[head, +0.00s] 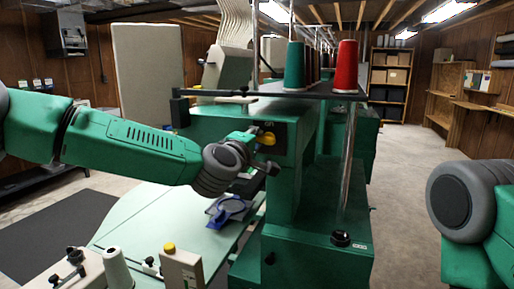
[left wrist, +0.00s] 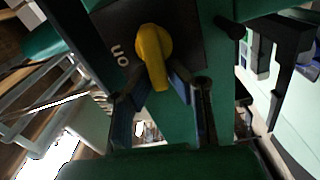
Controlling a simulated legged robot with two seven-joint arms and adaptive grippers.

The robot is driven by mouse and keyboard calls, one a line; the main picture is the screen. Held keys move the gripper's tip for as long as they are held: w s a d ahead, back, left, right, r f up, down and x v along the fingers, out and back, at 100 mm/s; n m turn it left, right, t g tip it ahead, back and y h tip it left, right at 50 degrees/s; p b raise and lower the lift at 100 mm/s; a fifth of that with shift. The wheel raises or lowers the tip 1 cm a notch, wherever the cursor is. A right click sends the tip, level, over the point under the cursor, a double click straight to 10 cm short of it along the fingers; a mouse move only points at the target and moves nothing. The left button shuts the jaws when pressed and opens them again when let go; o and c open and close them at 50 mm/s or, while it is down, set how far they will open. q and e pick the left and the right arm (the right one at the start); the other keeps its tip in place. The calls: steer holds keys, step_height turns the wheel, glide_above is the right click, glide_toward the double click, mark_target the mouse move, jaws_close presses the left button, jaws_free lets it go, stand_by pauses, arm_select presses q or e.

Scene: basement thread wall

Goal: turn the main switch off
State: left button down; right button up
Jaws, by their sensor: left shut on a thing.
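The main switch is a yellow knob (head: 267,138) on a dark plate on the green machine's front. In the left wrist view the knob (left wrist: 153,55) sits beside white lettering that reads "on" on the black plate (left wrist: 187,48). My left gripper (head: 262,152) is at the switch. In the left wrist view its two dark fingers (left wrist: 158,88) lie on either side of the knob's lower part, shut on it. The fingers partly hide the knob's lower end. My right gripper is out of view; only part of my right arm shows at the right edge.
The green machine (head: 313,240) carries green and red thread cones (head: 345,68) on a rack above the switch. A pale green table (head: 160,215) with a blue hoop (head: 230,208) lies below my left arm. Open floor (head: 400,185) runs along the machine's right side.

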arm_select(q)
steer(key=shift+w+a+f+n+b, duration=0.1)
steer(key=shift+a+f+n+b, duration=0.1)
steer(key=shift+n+b, duration=0.4)
steer(key=c, duration=1.5)
jaws_free()
steer(key=shift+c, duration=0.2)
steer(key=shift+w+f, duration=0.15)
